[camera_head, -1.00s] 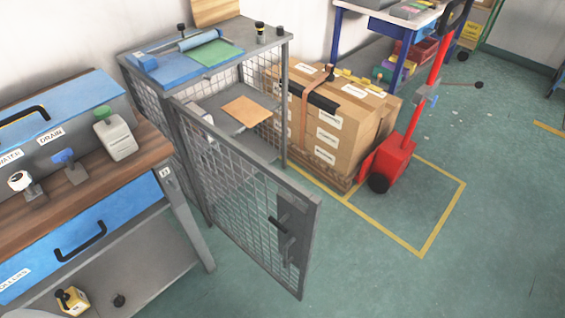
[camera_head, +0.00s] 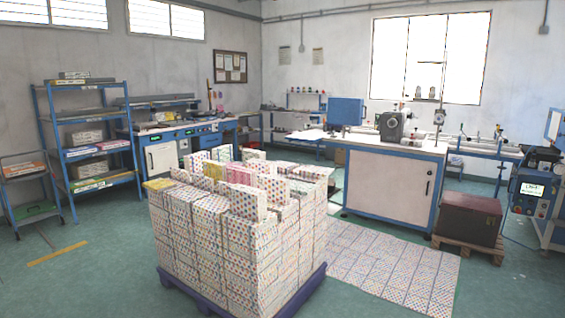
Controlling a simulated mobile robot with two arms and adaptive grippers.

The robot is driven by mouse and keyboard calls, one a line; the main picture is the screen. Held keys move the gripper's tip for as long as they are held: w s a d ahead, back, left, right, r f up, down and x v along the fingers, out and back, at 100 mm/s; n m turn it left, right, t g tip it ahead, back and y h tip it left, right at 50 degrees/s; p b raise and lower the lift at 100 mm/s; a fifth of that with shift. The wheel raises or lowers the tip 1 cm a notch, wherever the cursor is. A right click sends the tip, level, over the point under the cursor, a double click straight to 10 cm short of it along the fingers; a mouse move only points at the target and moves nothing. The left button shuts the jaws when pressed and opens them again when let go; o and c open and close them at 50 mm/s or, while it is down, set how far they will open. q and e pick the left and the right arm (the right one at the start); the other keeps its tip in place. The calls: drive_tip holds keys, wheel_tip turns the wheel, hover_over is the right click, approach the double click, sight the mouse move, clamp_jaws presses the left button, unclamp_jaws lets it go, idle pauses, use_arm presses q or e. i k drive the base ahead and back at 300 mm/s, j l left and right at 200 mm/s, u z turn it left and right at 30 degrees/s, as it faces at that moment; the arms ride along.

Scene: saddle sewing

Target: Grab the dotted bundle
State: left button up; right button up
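A large stack of white bundles with coloured dots (camera_head: 215,235) stands on a blue-purple pallet (camera_head: 304,293) in the centre foreground of the head view. Several dotted bundles lie or stand unevenly on its top, one white one (camera_head: 246,202) near the front edge. A yellow piece (camera_head: 158,184) and a pink piece (camera_head: 240,175) also show on top. I cannot tell which single bundle the task names. Neither of my grippers is in view.
A dotted sheet or mat (camera_head: 395,268) covers the floor right of the stack. Behind it stands a white and blue workbench (camera_head: 390,190) with machines. A brown box (camera_head: 468,218) sits on a small pallet at right. Blue shelves (camera_head: 95,150) line the left wall.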

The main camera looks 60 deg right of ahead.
sight(193, 164)
drive_tip(key=z, duration=1.5)
drive_tip(key=i+j+u, duration=0.3)
drive_tip(key=i, duration=0.9)
drive_tip(key=i+j+u, duration=0.15)
drive_tip(key=i+u, duration=0.15)
drive_tip(key=i, duration=0.9)
drive_tip(key=i+j+z, duration=0.15)
drive_tip(key=i+z, duration=0.3)
drive_tip(key=i+j+z, duration=0.35)
drive_tip(key=i+z, duration=0.15)
drive_tip(key=i+j+z, duration=0.45)
drive_tip(key=i+j, duration=0.1)
